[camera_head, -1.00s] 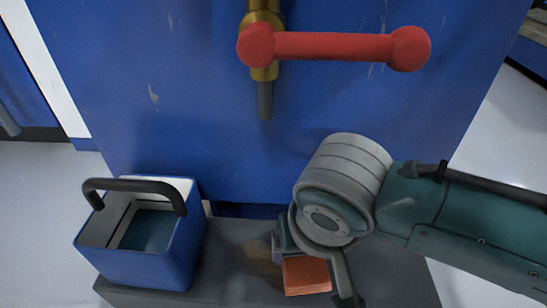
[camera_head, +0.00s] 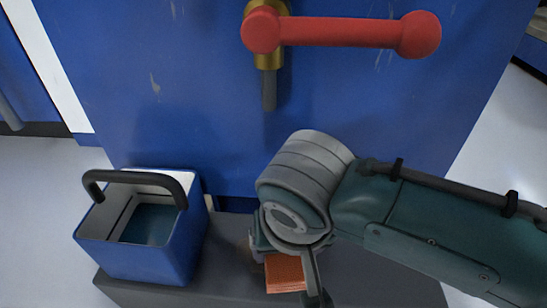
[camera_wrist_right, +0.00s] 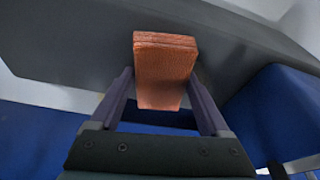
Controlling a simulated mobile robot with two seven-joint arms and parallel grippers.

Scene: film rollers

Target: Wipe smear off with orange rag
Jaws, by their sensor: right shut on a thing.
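The orange rag (camera_head: 285,274) is a folded, layered block. It is clamped in my right gripper (camera_head: 289,271), low over the grey ledge (camera_head: 225,235). In the right wrist view the rag (camera_wrist_right: 165,72) sits between the two fingers of the gripper (camera_wrist_right: 161,85), with the dark grey surface behind it. I cannot tell whether the rag touches the ledge. A faint brownish smear (camera_head: 244,250) shows just left of the gripper; the wrist and gripper may hide part of it. My left gripper is out of view.
A blue open box (camera_head: 150,262) with a black handle stands on the ledge's left end. A blue cabinet wall (camera_head: 200,100) rises behind, with a red lever (camera_head: 340,32) on a brass valve (camera_head: 266,55) above my arm.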

